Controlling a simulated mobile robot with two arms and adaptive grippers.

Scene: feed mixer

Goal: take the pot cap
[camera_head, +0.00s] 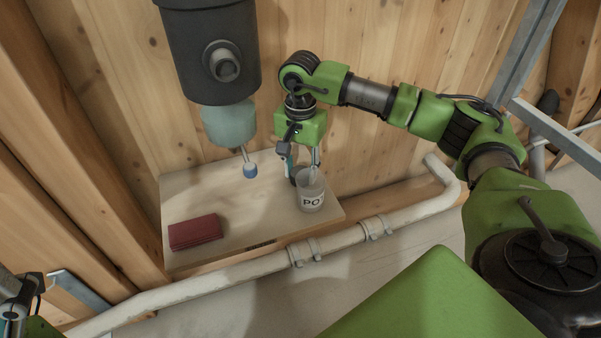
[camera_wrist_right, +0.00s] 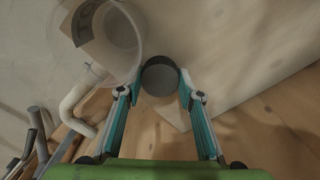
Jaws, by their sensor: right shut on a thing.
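The pot cap is a dark grey round piece (camera_wrist_right: 160,78) between the fingertips of my right gripper (camera_wrist_right: 158,92). In the head view my right gripper (camera_head: 301,165) points down just behind the pot, shut on the cap, which is mostly hidden there by the pot and fingers. Part of my left gripper (camera_head: 14,312) shows at the lower left edge; its fingertips are not clear.
The shelf (camera_head: 235,213) holds a dark red folded item (camera_head: 195,232) at its left front. The shelf's middle is clear.

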